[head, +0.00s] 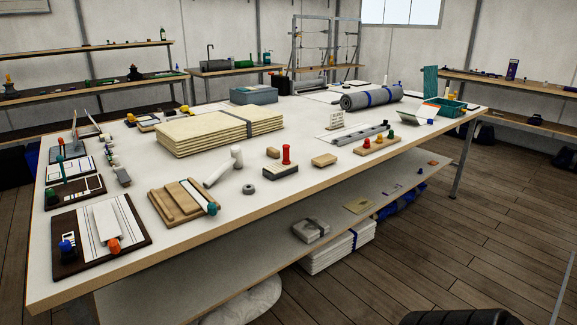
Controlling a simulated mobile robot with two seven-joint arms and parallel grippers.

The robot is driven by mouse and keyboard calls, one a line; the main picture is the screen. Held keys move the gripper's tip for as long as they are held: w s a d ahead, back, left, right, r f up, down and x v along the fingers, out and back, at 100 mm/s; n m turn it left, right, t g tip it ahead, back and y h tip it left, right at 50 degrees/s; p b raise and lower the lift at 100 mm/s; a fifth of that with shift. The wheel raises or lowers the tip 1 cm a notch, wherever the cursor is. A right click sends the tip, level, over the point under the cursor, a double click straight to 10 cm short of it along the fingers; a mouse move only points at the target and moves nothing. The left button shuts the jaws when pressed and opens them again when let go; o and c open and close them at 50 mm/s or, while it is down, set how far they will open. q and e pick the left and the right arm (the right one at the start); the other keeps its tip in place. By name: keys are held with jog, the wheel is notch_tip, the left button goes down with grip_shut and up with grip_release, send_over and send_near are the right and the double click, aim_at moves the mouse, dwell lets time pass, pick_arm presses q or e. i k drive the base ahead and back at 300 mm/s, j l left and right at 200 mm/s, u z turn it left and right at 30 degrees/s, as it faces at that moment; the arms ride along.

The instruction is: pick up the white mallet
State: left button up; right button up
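The white mallet (237,157) lies on the large white worktable (300,187) near the middle of its front half. Its cylinder-shaped head is at the upper right end, and its handle slants down to the left. A grey ring (249,189) sits just to its lower right, apart from it. A light wooden board set (182,202) lies to its lower left, close to the handle end. Neither of my grippers shows in the head view, and nothing is holding the mallet.
A dark board with a white panel (100,240) fills the near left corner. Bare tabletop lies in front of the ring.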

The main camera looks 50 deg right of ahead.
aim_at(236, 160)
jog(key=i+l+z, duration=0.1)
jog(key=z, duration=1.3)
jog(key=i+j, duration=0.2)
jog(key=i, duration=0.25)
jog(key=i+j, duration=0.25)
jog(key=i, duration=0.2)
jog(key=l+u, duration=0.25)
jog(key=u, duration=0.2)
jog(key=l+u, duration=0.3)
jog(key=u, duration=0.15)
jog(key=l+u, duration=0.25)
jog(key=u, duration=0.2)
jog(key=k, duration=0.05)
